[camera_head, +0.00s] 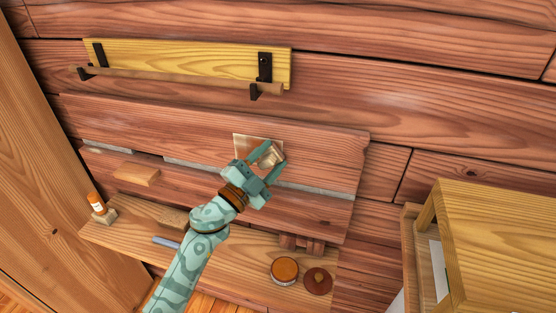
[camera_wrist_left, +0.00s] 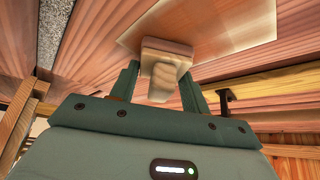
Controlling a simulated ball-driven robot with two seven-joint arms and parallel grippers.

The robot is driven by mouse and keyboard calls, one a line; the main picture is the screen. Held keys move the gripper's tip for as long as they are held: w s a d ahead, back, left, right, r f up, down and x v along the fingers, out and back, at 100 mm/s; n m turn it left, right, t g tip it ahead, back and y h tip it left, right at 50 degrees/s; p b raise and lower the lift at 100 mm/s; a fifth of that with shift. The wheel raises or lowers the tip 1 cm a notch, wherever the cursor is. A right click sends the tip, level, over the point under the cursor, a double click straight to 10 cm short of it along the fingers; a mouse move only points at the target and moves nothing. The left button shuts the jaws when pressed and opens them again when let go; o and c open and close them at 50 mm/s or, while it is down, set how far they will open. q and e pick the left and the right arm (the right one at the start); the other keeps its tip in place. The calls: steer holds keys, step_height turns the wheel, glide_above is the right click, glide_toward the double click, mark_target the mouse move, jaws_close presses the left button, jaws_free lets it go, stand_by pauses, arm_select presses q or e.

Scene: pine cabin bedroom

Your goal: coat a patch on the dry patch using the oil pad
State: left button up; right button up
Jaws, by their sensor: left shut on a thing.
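The dry patch (camera_head: 250,142) is a paler rectangle on the reddish plank panel, partly hidden behind my left gripper. It also shows in the left wrist view (camera_wrist_left: 225,30), with part of it behind the pad. My left gripper (camera_head: 267,163) is shut on the oil pad (camera_head: 270,156), a small tan block with a paler face. In the left wrist view the pad (camera_wrist_left: 162,68) sits between the two fingers, its face toward the patch. The pad is at the patch's lower right in the head view. I cannot tell whether they touch.
An open amber tin (camera_head: 284,268) and a dark round lid (camera_head: 318,281) stand on the shelf (camera_head: 235,260). An orange-topped bottle (camera_head: 96,203) stands at its left end. A wooden rail (camera_head: 180,82) juts out above. A yellow wooden cabinet (camera_head: 500,235) stands at the right.

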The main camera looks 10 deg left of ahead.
mark_target(242, 142)
arm_select(q)
steer(key=shift+w+a, duration=0.1)
steer(key=shift+a, duration=4.7)
steer(key=shift+s+p, duration=0.3)
steer(key=shift+s, duration=0.25)
steer(key=shift+s+p, duration=0.8)
steer(key=shift+s, duration=1.65)
steer(key=shift+s, duration=0.1)
steer(key=s+p, duration=0.1)
steer(key=s, duration=0.2)
steer(key=shift+a, duration=0.1)
steer(key=shift+w, duration=0.1)
